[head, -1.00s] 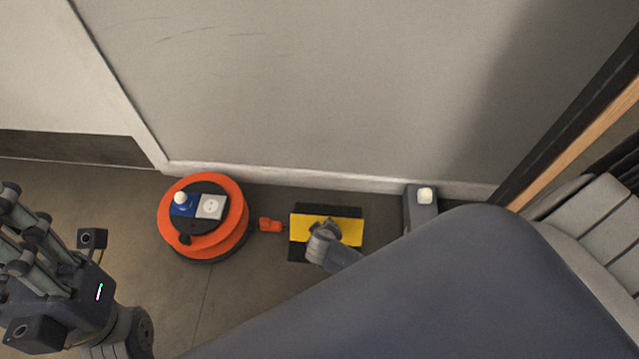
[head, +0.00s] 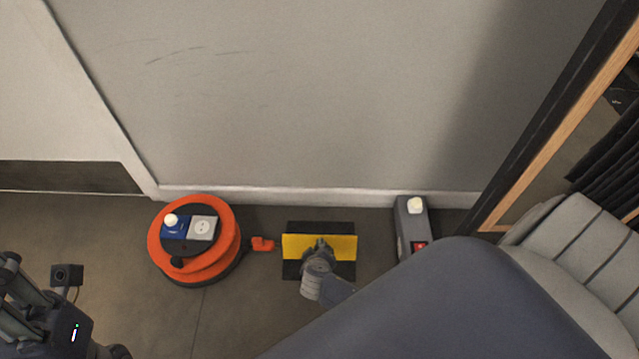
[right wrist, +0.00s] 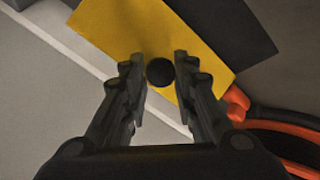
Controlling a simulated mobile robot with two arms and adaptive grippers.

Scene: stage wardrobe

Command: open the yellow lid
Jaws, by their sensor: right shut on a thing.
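The yellow lid (head: 296,246) is a flat band across a black cable ramp (head: 320,227) on the floor by the wall. My right gripper (head: 321,246) is over its middle. In the right wrist view a round black knob (right wrist: 160,72) sits between the fingertips of the right gripper (right wrist: 160,75), against the yellow lid (right wrist: 125,30); the gripper is shut on the knob. I cannot tell how far the lid is tilted. My left gripper (head: 10,272) is at the lower left edge, partly cut off, away from the lid; its opening is unclear.
An orange cable reel (head: 158,254) stands left of the ramp, with an orange plug (head: 262,244) between them. A grey box with a white knob (head: 404,228) and a red switch stands to the right. The wall's skirting board (head: 290,195) runs close behind.

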